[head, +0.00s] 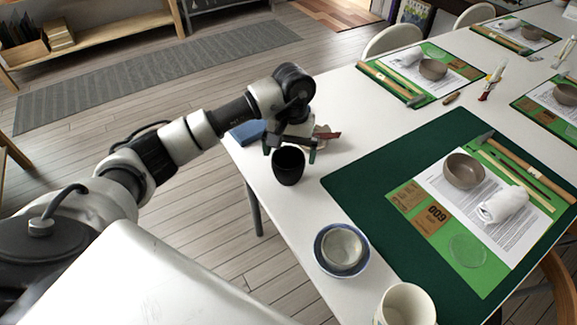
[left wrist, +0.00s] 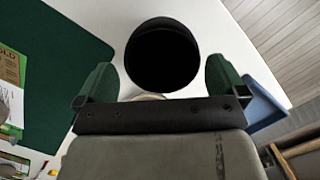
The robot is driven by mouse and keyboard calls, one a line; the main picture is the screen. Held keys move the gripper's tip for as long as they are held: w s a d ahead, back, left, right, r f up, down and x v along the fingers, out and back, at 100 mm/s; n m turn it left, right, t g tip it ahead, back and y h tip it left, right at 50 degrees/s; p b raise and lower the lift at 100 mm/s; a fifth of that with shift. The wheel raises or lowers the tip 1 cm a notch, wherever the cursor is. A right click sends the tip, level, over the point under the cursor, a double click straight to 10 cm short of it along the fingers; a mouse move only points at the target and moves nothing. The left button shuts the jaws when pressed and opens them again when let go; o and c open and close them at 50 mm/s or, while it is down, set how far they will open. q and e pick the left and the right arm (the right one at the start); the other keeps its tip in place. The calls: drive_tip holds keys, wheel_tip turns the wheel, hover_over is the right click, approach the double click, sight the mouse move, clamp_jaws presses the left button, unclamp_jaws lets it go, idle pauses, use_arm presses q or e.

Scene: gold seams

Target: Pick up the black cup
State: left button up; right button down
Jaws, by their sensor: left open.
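The black cup (head: 288,167) stands upright on the white table near its left edge in the head view. In the left wrist view the cup (left wrist: 162,55) is seen from above, its dark round mouth just beyond the fingers. In the left wrist view the gripper (left wrist: 162,80) is open, with one green-padded finger on each side of the cup's near edge. I cannot tell whether either finger touches it. My right gripper is not in view.
A blue object (head: 247,133) lies behind my gripper at the table edge. A bowl in a blue-rimmed dish (head: 319,249) and a pale cup (head: 407,306) stand nearer. A dark green mat (head: 352,178) with a brown bowl (head: 463,171) lies right. The white table (head: 300,205) is clear before the cup.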

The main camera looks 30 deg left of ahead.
sight(288, 163)
use_arm(q)
drive_tip(key=f, duration=0.2)
drive_tip(key=s+f, duration=0.1)
drive_tip(key=f, duration=0.1)
drive_tip(key=c, duration=0.9)
drive_tip(key=shift+o, duration=0.2)
drive_tip(key=shift+r, duration=0.1)
